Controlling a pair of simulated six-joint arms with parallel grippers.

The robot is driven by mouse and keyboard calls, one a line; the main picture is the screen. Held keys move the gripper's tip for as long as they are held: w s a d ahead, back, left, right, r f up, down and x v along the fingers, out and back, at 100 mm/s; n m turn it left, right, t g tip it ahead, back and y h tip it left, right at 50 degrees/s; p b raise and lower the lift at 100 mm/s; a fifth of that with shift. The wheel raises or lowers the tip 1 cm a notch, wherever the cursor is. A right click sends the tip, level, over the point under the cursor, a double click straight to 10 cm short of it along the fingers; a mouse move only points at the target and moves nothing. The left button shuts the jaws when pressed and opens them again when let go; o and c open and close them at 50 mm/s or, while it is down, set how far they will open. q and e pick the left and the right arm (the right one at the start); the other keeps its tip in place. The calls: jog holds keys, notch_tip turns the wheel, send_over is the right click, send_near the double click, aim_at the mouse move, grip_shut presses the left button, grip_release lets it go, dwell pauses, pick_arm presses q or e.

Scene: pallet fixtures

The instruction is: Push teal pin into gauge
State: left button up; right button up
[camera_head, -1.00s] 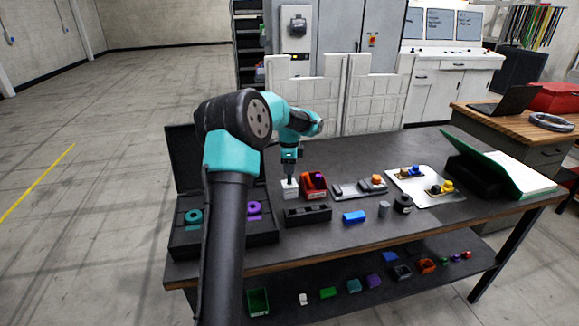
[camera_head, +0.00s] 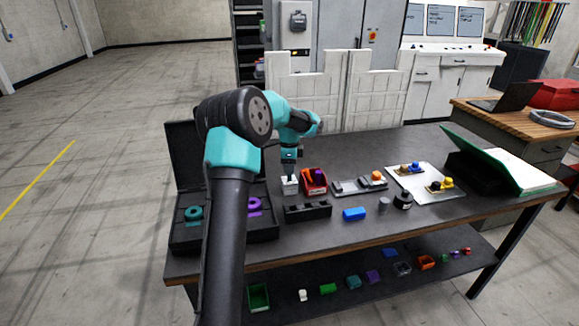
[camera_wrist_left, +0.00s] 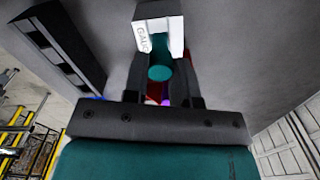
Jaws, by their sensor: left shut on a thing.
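The gauge (camera_head: 290,188) is a small white block standing on the dark table, left of the red bin. It also shows in the left wrist view (camera_wrist_left: 145,36), with lettering on its side. My left gripper (camera_head: 289,172) points down directly over it. In the left wrist view my left gripper (camera_wrist_left: 163,75) has its two dark fingers shut on the teal pin (camera_wrist_left: 160,73). The pin's teal round end faces the camera, and more teal shows in the gauge's opening. How deep the pin sits is hidden. My right gripper is not in view.
A red bin (camera_head: 314,182) stands close right of the gauge. A black slotted block (camera_head: 307,211) lies just in front. An open black case (camera_head: 186,236) with teal and purple rings is at left. A blue block (camera_head: 354,214) lies further right. The table's back is clear.

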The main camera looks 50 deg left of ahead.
pick_arm(q)
jog(key=o, duration=1.4)
jog(key=shift+r, duration=4.5)
grip_shut()
